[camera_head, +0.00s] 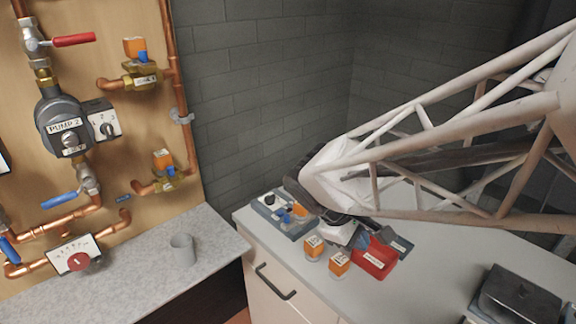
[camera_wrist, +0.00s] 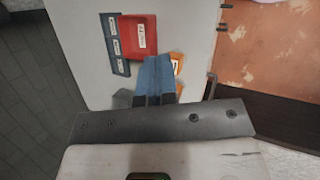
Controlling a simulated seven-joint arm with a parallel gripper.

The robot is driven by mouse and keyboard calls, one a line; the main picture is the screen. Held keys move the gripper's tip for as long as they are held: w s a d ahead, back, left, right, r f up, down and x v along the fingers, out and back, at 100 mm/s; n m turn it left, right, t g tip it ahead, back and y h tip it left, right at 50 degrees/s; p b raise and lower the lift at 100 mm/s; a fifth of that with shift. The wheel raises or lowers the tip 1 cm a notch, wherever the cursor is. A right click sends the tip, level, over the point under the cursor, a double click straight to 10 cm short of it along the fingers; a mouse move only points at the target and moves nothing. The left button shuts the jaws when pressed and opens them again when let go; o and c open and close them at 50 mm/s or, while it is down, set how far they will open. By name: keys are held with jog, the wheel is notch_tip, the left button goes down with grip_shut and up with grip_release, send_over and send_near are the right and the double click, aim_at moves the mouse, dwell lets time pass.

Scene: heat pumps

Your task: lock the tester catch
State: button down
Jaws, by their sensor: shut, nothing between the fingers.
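The tester (camera_head: 284,214) is a low grey-blue box with a black knob, a blue lever and an orange-topped part, at the left end of the grey cabinet top in the head view. Its catch is too small to make out, and I cannot tell whether it is locked. My gripper (camera_wrist: 155,60) is shut and empty, its two blue fingers together in the wrist view. In the head view it is right of the tester, mostly hidden under my white wrist. I cannot identify the tester in the wrist view.
Two orange-topped parts (camera_head: 326,254) and a red bin (camera_head: 375,259) stand close to my gripper; the bin also shows in the wrist view (camera_wrist: 138,35), beside a blue labelled rack (camera_wrist: 115,46). A dark device (camera_head: 518,296) is at right. A grey cup (camera_head: 183,250) stands on the left bench.

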jog(key=w+a+f+n+t+h, duration=0.1)
jog(key=w+a+f+n+t, duration=0.2)
jog(key=a, duration=0.6)
jog(key=w+a+f+n+t+h, duration=0.2)
jog(key=a+f+n, duration=0.3)
jog(key=a+n, duration=0.3)
jog(key=w+a+f+n+t+h, duration=0.1)
jog(key=w+a+f+n+t, duration=0.3)
jog(key=a, duration=0.6)
jog(key=shift+w+a+n+t, duration=0.2)
jog(key=shift+w+n+t, duration=0.15)
jog(key=shift+n, duration=0.55)
jog(key=shift+w+d, duration=0.1)
jog(key=shift+w, duration=0.05)
send_near(285, 221)
jog(key=x, duration=0.5)
jog(key=shift+f, duration=0.3)
jog(key=shift+w+d, duration=0.6)
jog(key=shift+w, duration=0.25)
